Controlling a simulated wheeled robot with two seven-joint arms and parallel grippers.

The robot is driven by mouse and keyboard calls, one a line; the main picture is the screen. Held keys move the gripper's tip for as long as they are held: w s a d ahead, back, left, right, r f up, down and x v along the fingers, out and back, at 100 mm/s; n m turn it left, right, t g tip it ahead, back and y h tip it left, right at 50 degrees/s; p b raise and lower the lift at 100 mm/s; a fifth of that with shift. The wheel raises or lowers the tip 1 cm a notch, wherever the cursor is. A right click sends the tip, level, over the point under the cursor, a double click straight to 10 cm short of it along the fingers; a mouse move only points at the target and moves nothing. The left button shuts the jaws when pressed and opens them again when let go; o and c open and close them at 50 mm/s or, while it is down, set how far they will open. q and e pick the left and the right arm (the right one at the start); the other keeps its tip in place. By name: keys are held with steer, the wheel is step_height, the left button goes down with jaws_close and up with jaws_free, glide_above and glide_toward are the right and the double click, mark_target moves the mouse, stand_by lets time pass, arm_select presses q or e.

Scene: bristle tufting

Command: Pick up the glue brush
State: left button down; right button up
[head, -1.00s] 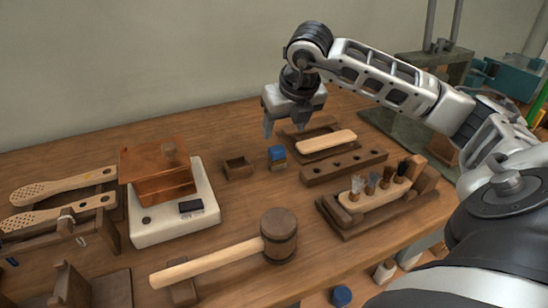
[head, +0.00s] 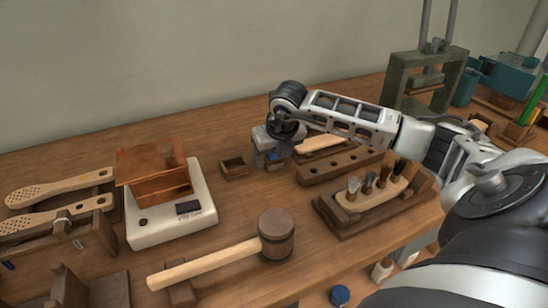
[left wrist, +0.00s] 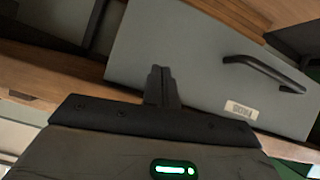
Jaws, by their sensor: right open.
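My right gripper (head: 271,160) is open and points down at the small blue-topped pot (head: 275,157), with its fingers about the pot in the picture. Whether they touch it I cannot tell. The pot is partly hidden by the gripper. I cannot make out for sure which thing is the glue brush. Several upright tufts (head: 368,183) of pale and dark bristles stand in a light wooden block on a dark tray (head: 345,228). My left gripper (left wrist: 160,72) shows only in the left wrist view, with its dark fingers together and nothing visible between them, before a grey drawer front (left wrist: 200,65).
A small open wooden box (head: 234,167) stands left of the right gripper. A holed wooden rack (head: 318,172) lies to its right. A mallet (head: 273,235) lies in front, and a copper box (head: 160,185) sits on a white heater (head: 150,232) at left.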

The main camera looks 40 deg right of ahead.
steer(key=c, duration=1.1)
steer(key=shift+o, duration=0.2)
steer(key=shift+r, duration=0.2)
steer(key=shift+r, duration=0.3)
step_height(320, 180, up, 2)
steer(key=shift+r, duration=0.1)
steer(key=s+a+r, duration=0.8)
steer(key=s+r, duration=0.2)
steer(key=s, duration=0.1)
steer(key=shift+a+b, duration=0.3)
steer(key=shift+b, duration=0.15)
